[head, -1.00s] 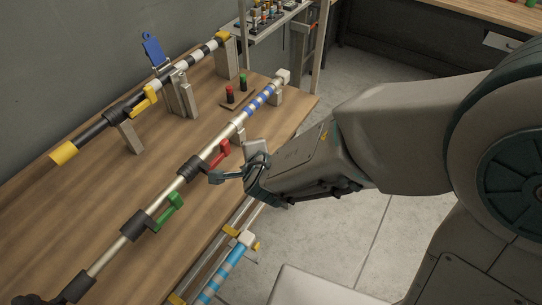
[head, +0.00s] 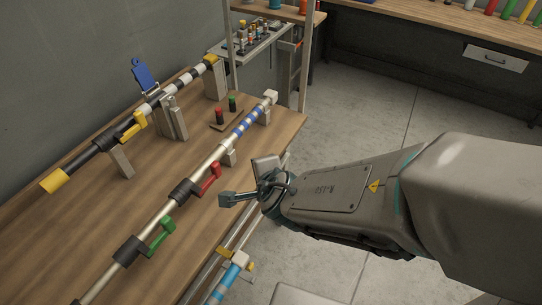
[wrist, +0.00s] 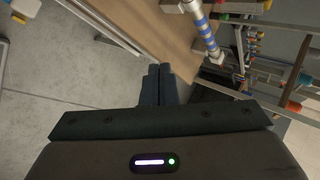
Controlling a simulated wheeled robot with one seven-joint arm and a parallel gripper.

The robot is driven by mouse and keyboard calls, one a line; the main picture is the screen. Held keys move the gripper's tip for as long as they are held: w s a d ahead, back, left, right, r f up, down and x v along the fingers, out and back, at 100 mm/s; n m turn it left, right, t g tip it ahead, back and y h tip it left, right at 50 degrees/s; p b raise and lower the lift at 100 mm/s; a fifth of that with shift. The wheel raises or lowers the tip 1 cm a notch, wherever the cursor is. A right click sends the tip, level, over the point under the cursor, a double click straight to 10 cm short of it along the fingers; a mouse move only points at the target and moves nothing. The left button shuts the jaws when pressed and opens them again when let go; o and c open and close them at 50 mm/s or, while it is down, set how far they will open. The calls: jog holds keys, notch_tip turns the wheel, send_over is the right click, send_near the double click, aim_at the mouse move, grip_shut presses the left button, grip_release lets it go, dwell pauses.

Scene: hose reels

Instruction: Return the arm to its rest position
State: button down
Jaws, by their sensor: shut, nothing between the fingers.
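My gripper (head: 226,199) is at the right edge of the wooden workbench in the head view, below the red-handled valve and apart from it. Its fingers are together with nothing between them. In the wrist view my gripper (wrist: 158,72) also shows closed fingers, pointing toward the bench edge. My arm reaches in from the right side of the head view.
The bench (head: 187,150) bears a metal pipe with a red valve handle (head: 209,180) and a green one (head: 161,236). A black-and-white striped pipe (head: 172,95) lies behind. A blue-striped pipe (head: 222,283) is below the bench edge. Open floor (head: 365,110) lies to the right.

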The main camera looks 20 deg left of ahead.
jog(key=w+d+r+m+t+h, duration=0.1)
jog(key=w+d+r+m+h, duration=0.15)
jog(key=d+m, duration=0.7)
jog(key=w+d+r+m+h, duration=0.25)
jog(key=d+m, duration=0.35)
jog(key=m, duration=0.6)
jog(key=w+d+r+m+t+h, duration=0.1)
jog(key=w+d+m+h, duration=0.2)
jog(key=d+m, duration=0.6)
jog(key=s+d+m+g+y, duration=0.1)
jog(key=s+d+m+g, duration=0.2)
jog(key=m, duration=1.2)
jog(key=s+d+m+g+y, duration=0.1)
jog(key=s+d+m+g, duration=0.2)
jog(key=s+m, duration=0.5)
jog(key=m, duration=0.8)
jog(key=shift+r, duration=0.2)
